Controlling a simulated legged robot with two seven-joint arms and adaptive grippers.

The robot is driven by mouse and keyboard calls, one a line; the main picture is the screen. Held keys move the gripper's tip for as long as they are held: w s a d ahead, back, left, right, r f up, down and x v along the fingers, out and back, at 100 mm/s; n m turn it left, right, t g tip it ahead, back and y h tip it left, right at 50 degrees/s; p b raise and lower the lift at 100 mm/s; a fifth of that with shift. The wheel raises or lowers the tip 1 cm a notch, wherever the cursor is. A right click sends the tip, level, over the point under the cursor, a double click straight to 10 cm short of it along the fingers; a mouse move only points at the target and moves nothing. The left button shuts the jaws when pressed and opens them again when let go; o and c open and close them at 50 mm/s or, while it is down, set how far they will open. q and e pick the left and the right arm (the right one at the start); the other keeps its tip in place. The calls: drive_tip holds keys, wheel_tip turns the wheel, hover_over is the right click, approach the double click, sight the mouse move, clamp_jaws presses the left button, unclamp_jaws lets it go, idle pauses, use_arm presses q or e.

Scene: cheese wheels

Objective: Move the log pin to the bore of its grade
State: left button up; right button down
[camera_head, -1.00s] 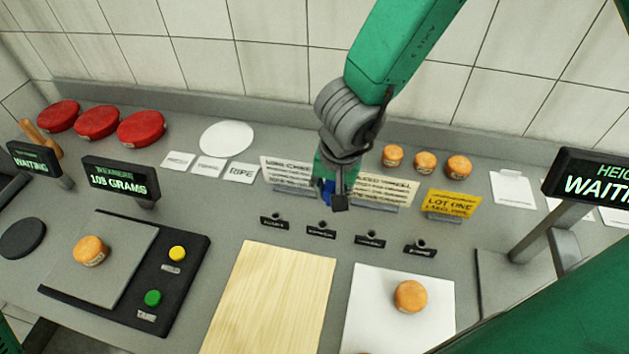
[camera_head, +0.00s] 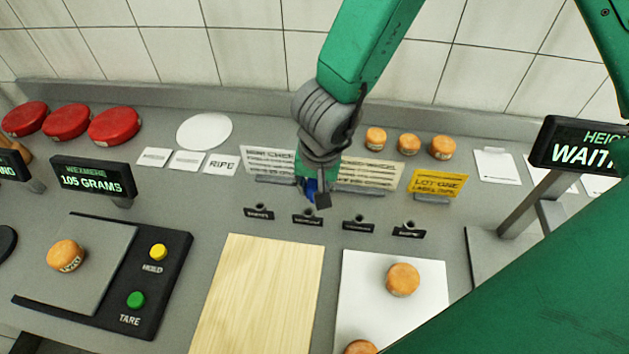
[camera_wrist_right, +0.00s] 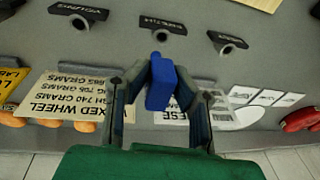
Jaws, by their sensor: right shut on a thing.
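The log pin (camera_wrist_right: 160,85) is blue and held between the fingers of my right gripper (camera_wrist_right: 160,80), which is shut on it. In the head view, the pin (camera_head: 310,188) shows partly behind the right gripper (camera_head: 316,198). Several small grey bores with black labels stand in a row on the counter. The pin is near the second bore from the left (camera_head: 309,210), which also shows in the wrist view (camera_wrist_right: 160,34); they look apart. The label print is too small to read surely. The leftmost bore (camera_wrist_right: 228,48) is beside it. My left gripper is out of view.
Behind the gripper stand white text signs (camera_head: 370,174) and a yellow lot sign (camera_head: 437,183). A wooden board (camera_head: 260,295) and a white board (camera_head: 360,290) lie in front. A scale (camera_head: 100,265) holds a cheese; its display (camera_head: 93,181) reads 105 grams.

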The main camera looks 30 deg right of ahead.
drive_tip(key=shift+a+f+b, duration=0.5)
drive_tip(key=shift+a+f, duration=0.25)
drive_tip(key=shift+f, duration=0.15)
drive_tip(key=shift+d+f, duration=0.15)
drive_tip(key=shift+d, duration=0.5)
drive_tip(key=shift+a, duration=0.45)
drive_tip(key=shift+a+p, duration=0.2)
drive_tip(key=shift+p, duration=1.1)
drive_tip(key=shift+a+f+b, duration=0.3)
drive_tip(key=shift+a+f, duration=0.1)
drive_tip(key=shift+f, duration=0.1)
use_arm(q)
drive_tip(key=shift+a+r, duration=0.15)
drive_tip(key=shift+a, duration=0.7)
